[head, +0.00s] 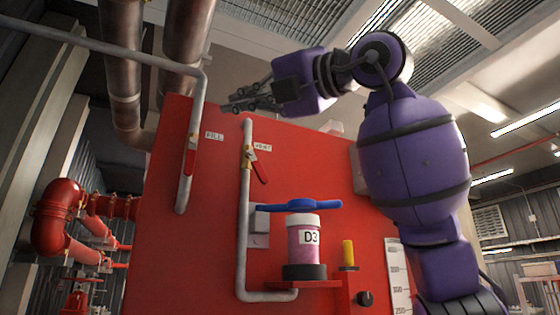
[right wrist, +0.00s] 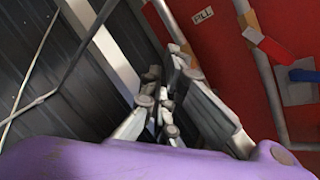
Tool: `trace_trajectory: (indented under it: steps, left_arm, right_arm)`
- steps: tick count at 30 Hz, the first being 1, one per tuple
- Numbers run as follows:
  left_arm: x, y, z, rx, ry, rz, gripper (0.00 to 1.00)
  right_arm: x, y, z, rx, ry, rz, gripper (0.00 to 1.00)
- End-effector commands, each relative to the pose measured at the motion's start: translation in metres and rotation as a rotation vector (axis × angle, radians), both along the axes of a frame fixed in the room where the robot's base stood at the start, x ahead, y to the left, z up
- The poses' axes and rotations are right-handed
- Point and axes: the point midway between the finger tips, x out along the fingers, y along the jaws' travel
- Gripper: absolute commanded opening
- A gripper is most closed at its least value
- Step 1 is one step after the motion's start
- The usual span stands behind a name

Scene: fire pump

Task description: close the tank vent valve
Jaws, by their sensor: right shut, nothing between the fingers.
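The vent valve (head: 247,158) has a brass body on a thin grey pipe on the red tank (head: 200,230), beside a VENT label (head: 262,147). Its red lever (head: 260,170) slants down and right, at an angle to the upright pipe. In the right wrist view the red lever (right wrist: 268,48) shows at upper right, apart from the fingers. My right gripper (head: 232,104) is shut and empty, up and left of the vent valve near the top of the pipe. Its fingers (right wrist: 165,90) also show in the right wrist view. My left gripper is not in view.
The fill valve's red lever (head: 187,165) hangs along its pipe at left, near the FILL label (head: 213,136). A blue handle (head: 300,205) sits above a pink D3 canister (head: 304,242) below the vent valve. Thick red piping (head: 60,220) stands at far left.

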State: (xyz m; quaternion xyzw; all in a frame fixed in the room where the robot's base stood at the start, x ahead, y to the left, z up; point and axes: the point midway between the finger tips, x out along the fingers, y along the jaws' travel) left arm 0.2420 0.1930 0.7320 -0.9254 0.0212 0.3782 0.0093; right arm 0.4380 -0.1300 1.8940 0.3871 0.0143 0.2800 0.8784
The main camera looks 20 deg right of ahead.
Motion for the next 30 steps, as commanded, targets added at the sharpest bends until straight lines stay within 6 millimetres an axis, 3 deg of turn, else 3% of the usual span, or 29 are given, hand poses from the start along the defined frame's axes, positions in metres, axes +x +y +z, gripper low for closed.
trace_trajectory:
  steps: [1,3,6,9,14,27,30]
  left_arm:
    - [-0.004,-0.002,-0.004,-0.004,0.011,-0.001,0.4]
    - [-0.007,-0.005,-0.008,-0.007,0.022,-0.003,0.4]
    - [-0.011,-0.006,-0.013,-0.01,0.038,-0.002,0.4]
    - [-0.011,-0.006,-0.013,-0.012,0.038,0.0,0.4]
    - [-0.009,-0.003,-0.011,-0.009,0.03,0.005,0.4]
    - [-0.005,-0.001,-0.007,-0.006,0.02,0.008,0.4]
    - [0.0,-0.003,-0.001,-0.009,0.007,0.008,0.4]
  right_arm:
    - [0.017,-0.01,-0.025,0.007,0.115,-0.052,0.0]
    - [0.028,-0.022,-0.053,0.025,0.247,-0.112,0.0]
    - [0.032,-0.036,-0.077,0.056,0.37,-0.174,0.0]
    - [0.033,-0.043,-0.089,0.082,0.436,-0.207,0.0]
    - [0.043,-0.04,-0.092,0.102,0.45,-0.209,0.0]
    - [0.125,-0.011,-0.107,0.1,0.448,-0.204,0.0]
    - [0.123,-0.026,-0.095,0.103,0.441,-0.208,0.0]
